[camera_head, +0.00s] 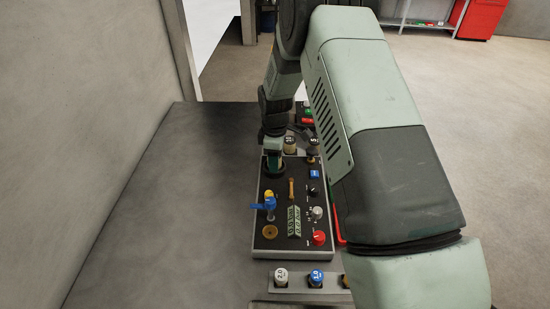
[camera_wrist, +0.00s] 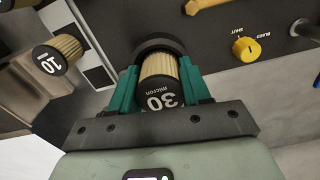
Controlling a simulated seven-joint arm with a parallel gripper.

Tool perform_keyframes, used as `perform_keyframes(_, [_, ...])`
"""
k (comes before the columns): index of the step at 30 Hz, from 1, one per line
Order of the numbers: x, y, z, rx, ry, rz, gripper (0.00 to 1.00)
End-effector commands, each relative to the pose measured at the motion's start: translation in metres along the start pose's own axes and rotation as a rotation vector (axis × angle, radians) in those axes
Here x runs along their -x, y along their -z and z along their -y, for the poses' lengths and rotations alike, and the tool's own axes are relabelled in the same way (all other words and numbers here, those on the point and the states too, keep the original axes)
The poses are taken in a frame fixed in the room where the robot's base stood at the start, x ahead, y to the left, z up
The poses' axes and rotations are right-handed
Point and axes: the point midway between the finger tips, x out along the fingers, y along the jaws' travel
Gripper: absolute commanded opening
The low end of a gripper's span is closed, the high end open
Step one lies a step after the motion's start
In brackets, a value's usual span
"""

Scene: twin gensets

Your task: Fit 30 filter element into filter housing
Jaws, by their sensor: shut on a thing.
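The 30 filter element (camera_wrist: 160,85) has a tan pleated body and a black end cap marked "30 micron". In the wrist view it sits between the teal fingers of my gripper (camera_wrist: 160,78), which is shut on it. Its far end meets the black round filter housing (camera_wrist: 158,44) on the dark panel; how deep it sits inside cannot be told. In the head view my gripper (camera_head: 273,157) points down over the housing (camera_head: 274,170) at the panel's far left, and the element is hidden there.
A 10 element (camera_wrist: 58,54) stands left of my gripper in the wrist view. A yellow bleed knob (camera_wrist: 246,49) is to the right. The panel (camera_head: 257,235) also carries a blue lever (camera_head: 262,205) and a red knob (camera_head: 319,237). Capped elements (camera_head: 281,276) stand in front; bare bench (camera_head: 180,200) lies left.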

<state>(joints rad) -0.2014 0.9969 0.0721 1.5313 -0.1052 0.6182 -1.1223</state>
Motion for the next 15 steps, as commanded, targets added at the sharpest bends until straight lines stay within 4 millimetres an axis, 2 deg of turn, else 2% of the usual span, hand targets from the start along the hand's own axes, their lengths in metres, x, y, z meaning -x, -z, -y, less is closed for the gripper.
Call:
perform_keyframes(9, [-0.0029,0.0,0.0,0.0,0.0,0.0,0.17])
perform_keyframes(10, [-0.003,0.0,-0.0001,0.0,0.0,0.0,0.48])
perform_keyframes(15, [-0.003,0.0001,-0.0007,0.0,-0.002,-0.001,0.75])
